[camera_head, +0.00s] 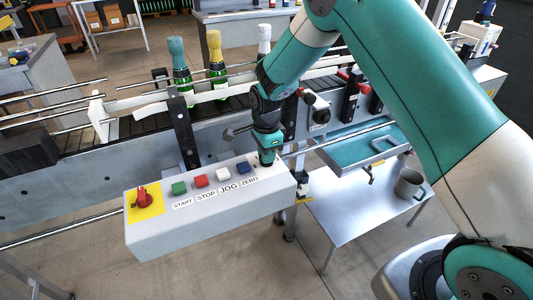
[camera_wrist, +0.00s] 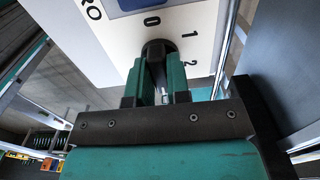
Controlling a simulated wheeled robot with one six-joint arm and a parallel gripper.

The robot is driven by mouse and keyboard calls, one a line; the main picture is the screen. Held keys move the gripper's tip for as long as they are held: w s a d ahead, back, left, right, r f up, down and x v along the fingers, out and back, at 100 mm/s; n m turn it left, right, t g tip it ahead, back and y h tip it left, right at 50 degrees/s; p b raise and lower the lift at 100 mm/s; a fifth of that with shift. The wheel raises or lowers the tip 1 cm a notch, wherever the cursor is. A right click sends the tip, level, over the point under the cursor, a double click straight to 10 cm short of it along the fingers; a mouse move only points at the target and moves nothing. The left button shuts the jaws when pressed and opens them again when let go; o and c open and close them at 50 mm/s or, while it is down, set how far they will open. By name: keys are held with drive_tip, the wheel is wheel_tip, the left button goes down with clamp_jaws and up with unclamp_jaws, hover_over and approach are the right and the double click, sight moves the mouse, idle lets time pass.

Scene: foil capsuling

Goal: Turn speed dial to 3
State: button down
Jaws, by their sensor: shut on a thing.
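The speed dial (camera_wrist: 157,47) is a round black knob on the white panel face in the wrist view. The printed numbers 0, 1 and 2 show around its upper and right side; a 3 is not visible. My gripper (camera_wrist: 158,80) has its two green fingers closed on the knob, one on each side. In the head view my gripper (camera_head: 267,160) points down at the right end of the control box (camera_head: 210,222) and hides the dial there. I cannot tell which number the dial's pointer is at.
The box carries a red knob on a yellow plate (camera_head: 145,197) and START (camera_head: 179,188), STOP (camera_head: 201,181), JOG (camera_head: 223,174) and ZERO (camera_head: 243,168) buttons. Green bottles (camera_head: 217,68) stand on the conveyor behind. A side table (camera_head: 345,203) with a grey mug (camera_head: 409,183) is at right.

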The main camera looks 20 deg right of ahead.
drive_tip(key=shift+w, duration=0.1)
drive_tip(key=c, duration=1.1)
unclamp_jaws()
drive_tip(key=shift+r, duration=0.15)
wheel_tip(320, 180, up, 17)
drive_tip(key=shift+r+b, duration=0.1)
drive_tip(key=shift+b, duration=0.85)
drive_tip(key=s+a+r+n+y, duration=0.1)
drive_tip(key=s+n, duration=0.7)
drive_tip(key=s, duration=0.2)
drive_tip(key=s+a+r+n+y, duration=0.1)
drive_tip(key=s+a+r+n, duration=0.1)
drive_tip(key=s+n, duration=0.6)
drive_tip(key=s+a+r+n+y, duration=0.1)
drive_tip(key=s+r+n+y, duration=0.1)
drive_tip(key=s+n, duration=0.6)
drive_tip(key=shift+s+a, duration=0.2)
drive_tip(key=shift+s, duration=1.2)
drive_tip(key=shift+s+a, duration=0.15)
drive_tip(key=shift+s, duration=1.2)
